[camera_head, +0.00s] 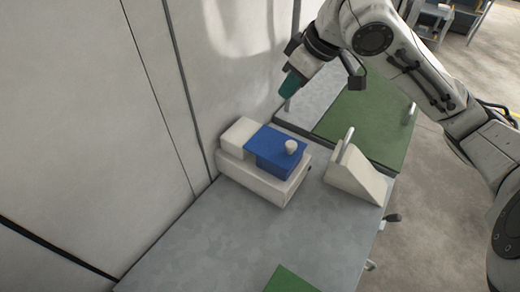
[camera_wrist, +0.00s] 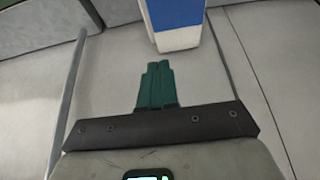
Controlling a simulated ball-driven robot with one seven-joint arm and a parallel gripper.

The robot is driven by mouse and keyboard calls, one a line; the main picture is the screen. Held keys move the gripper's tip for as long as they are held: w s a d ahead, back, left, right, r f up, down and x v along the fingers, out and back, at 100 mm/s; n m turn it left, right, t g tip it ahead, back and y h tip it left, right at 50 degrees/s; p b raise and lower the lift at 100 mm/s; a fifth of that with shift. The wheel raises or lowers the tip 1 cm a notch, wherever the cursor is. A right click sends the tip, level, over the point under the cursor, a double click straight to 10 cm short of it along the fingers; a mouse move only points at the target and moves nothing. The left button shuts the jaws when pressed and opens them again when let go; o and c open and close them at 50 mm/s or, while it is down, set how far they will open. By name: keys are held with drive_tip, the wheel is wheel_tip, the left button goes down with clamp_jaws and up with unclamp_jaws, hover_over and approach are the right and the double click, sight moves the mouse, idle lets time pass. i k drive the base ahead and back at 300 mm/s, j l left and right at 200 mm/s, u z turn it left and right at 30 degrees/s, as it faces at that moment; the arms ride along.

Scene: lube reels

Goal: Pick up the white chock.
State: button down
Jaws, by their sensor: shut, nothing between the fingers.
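The white chock (camera_head: 356,178), a wedge with a sloping face, stands on the grey bench top in the head view, right of the blue-and-white block. A short metal rod (camera_head: 346,139) shows at its upper edge; I cannot tell if it is part of the chock. My gripper (camera_head: 290,86) has green fingers and is raised above the bench near the wall, up and left of the chock and apart from it. In the wrist view my gripper's fingers (camera_wrist: 160,68) are together and hold nothing. I cannot make out the chock in the wrist view.
A green mat (camera_head: 365,125) lies behind. The front bench top (camera_head: 235,235) is mostly clear.

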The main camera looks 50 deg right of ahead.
sight(348, 170)
drive_tip(key=k, duration=1)
